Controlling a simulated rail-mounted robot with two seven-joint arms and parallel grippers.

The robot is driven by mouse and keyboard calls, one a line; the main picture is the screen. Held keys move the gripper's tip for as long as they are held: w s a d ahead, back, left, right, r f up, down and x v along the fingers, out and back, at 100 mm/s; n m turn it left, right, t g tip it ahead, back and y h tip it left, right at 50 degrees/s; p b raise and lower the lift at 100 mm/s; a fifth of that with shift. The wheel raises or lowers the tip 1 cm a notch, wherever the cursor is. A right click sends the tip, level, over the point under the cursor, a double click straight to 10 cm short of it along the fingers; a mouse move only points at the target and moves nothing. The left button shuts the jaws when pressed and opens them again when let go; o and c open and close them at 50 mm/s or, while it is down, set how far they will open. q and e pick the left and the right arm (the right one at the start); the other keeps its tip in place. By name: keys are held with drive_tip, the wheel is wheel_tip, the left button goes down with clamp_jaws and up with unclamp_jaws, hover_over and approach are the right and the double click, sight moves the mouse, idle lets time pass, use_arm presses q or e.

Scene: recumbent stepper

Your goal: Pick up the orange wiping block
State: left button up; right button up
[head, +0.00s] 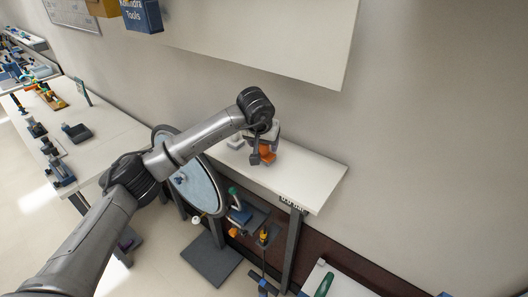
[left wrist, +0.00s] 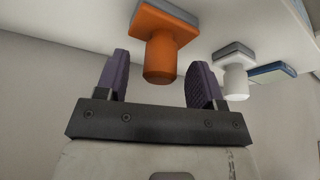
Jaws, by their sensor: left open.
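The orange wiping block (head: 267,154) is on the white bench by the wall, partly hidden by my left gripper in the head view. In the left wrist view the orange wiping block (left wrist: 161,42) shows a round knob, a square orange body and a grey pad against the bench surface. My left gripper (left wrist: 158,78) is open, with its two purple-grey fingers on either side of the orange knob and a gap on both sides. In the head view the left gripper (head: 262,152) is over the bench, at the block. My right gripper is not in view.
A white block (left wrist: 234,68) of similar shape sits beside the orange one, with a blue item (left wrist: 272,71) beyond it. The white bench (head: 318,183) has free room to the right. A white shelf (head: 290,45) overhangs above. A round panel (head: 197,184) stands below the arm.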

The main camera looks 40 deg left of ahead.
use_arm(q)
drive_tip(key=shift+x, duration=1.3)
drive_tip(key=c, duration=1)
